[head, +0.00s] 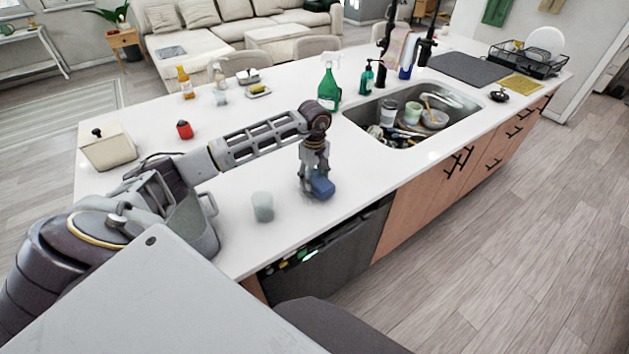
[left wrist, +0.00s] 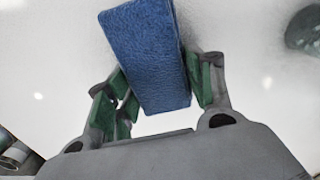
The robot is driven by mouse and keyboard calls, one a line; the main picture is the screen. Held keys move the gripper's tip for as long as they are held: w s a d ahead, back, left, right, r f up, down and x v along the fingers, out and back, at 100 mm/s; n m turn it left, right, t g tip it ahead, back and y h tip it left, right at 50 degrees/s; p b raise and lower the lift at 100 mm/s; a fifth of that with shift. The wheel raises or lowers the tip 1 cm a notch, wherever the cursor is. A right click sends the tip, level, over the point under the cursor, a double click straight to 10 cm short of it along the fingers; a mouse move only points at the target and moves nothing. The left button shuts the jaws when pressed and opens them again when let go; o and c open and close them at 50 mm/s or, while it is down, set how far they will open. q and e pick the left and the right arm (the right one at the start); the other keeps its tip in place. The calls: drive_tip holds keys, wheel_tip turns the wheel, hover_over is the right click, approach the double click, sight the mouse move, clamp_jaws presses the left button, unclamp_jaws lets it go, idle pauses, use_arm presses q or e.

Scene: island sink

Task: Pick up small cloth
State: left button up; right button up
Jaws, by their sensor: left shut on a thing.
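The small cloth (head: 321,186) is a blue, folded, block-like piece. In the head view it is at my left gripper (head: 314,178), low over the white island counter in front of the sink's left end. I cannot tell whether it still touches the counter. In the left wrist view the blue cloth (left wrist: 148,55) sits between the green-padded fingers of my left gripper (left wrist: 158,95), which is shut on it. My right gripper is not in view.
A translucent cup (head: 263,207) stands left of the cloth. A green spray bottle (head: 328,88) is behind it, by the sink (head: 385,118), which holds several dishes. A cream box (head: 107,150) and a red item (head: 184,130) are farther left. The counter's front edge is close.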

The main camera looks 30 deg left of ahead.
sight(314, 176)
use_arm(q)
drive_tip(key=shift+r+b, duration=0.7)
drive_tip(key=shift+r, duration=3.7)
drive_tip(key=o, duration=0.4)
drive_tip(key=c, duration=0.3)
drive_tip(key=shift+r, duration=0.15)
